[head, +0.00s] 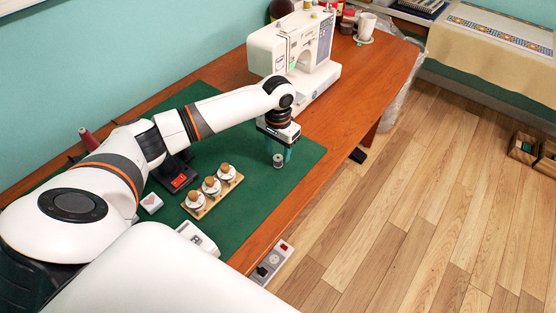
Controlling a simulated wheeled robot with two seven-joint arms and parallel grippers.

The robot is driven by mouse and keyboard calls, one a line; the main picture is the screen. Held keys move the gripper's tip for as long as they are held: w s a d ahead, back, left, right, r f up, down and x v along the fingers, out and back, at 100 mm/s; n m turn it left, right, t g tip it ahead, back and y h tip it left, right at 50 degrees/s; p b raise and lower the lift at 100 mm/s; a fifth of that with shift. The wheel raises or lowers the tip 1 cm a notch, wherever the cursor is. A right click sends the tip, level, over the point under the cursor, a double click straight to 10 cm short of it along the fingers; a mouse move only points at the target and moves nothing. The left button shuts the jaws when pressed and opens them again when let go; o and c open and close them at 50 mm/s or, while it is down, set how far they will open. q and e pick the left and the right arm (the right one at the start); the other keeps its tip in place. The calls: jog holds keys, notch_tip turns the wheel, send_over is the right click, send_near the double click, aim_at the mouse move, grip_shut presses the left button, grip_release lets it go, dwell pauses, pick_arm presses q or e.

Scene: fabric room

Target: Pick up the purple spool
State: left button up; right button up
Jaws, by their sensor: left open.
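A small spool (278,161) with a greyish-purple side stands on the green mat (240,217), near the mat's right edge. My left gripper (278,151) points down over it from the end of my left arm. Its two teal fingers are apart, one on each side of the spool's top as seen here. I cannot tell whether they touch it. My right gripper is not in view.
A wooden tray (212,202) with several corked jars lies left of the spool. A white sewing machine (292,48) stands behind the gripper. A dark red cone (88,139) is at the far left. The table's front edge runs close by.

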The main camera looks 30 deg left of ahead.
aim_at(278, 161)
pick_arm(q)
jog(key=shift+f, duration=1.3)
jog(key=c, duration=1.1)
jog(key=shift+o, duration=0.2)
jog(key=shift+r, duration=0.15)
